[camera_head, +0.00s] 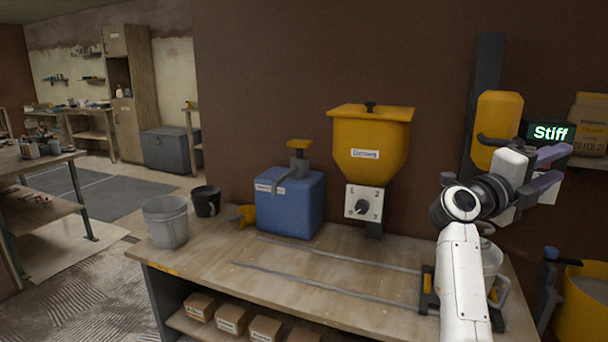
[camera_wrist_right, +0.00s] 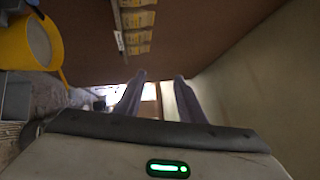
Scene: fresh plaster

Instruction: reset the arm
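My right arm reaches up from the bottom right of the head view. Its right gripper (camera_head: 562,166) is raised above the right end of the workbench and points to the right. The two purple-grey fingers are apart with nothing between them. They also show apart in the right wrist view (camera_wrist_right: 160,78). My left arm and gripper are in neither view.
The wooden workbench (camera_head: 220,262) carries a grey bucket (camera_head: 166,222), a blue tank (camera_head: 290,203) and a yellow hopper (camera_head: 370,150). A yellow mixer (camera_head: 497,125) and a sign reading "Stiff" (camera_head: 549,132) are close behind the gripper. A yellow tub (camera_head: 582,312) stands at right.

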